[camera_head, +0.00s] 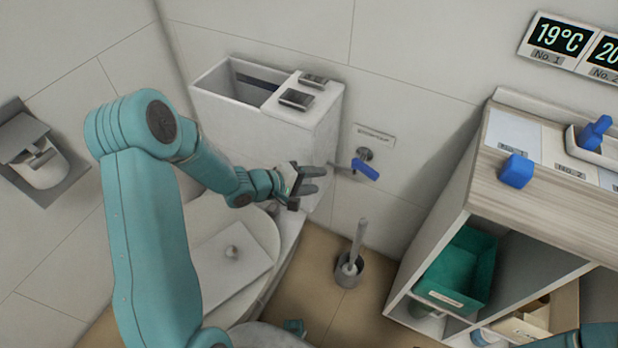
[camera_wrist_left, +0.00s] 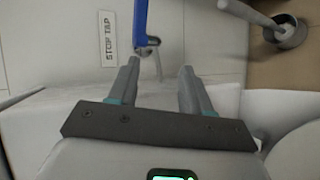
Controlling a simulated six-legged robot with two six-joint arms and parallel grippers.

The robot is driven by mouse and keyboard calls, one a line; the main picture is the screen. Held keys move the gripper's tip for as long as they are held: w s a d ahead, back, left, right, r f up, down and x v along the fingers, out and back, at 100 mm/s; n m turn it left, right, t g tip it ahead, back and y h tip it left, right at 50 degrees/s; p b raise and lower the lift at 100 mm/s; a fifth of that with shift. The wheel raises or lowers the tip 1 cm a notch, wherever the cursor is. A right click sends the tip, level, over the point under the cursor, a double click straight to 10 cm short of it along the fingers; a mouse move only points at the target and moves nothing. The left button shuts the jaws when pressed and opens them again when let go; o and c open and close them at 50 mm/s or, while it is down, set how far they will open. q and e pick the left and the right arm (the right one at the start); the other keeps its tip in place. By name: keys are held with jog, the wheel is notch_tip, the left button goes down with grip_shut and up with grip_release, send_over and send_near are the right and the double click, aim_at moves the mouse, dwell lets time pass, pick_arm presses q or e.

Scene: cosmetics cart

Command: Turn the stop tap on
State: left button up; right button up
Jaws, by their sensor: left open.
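The stop tap has a blue lever handle (camera_head: 365,169) on a metal stem, low on the wall to the right of the toilet cistern. In the left wrist view the blue handle (camera_wrist_left: 140,22) points up, beyond the fingertips and nearer the left finger. My left gripper (camera_head: 318,179) is open and empty, just left of the tap in the head view, with a gap between. In the left wrist view its two fingers (camera_wrist_left: 160,67) stand apart and do not touch the handle. My right gripper is not in view.
A "STOP TAP" label (camera_wrist_left: 110,38) is on the wall beside the tap. The open cistern (camera_head: 240,100) stands left of it. A toilet brush in its holder (camera_head: 350,268) is on the floor below. A shelf unit (camera_head: 455,210) with a green bin (camera_head: 462,268) stands right.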

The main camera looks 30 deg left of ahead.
pick_arm(q)
jog(key=shift+s+a, duration=0.25)
jog(key=shift+s, duration=0.15)
jog(key=shift+p, duration=0.45)
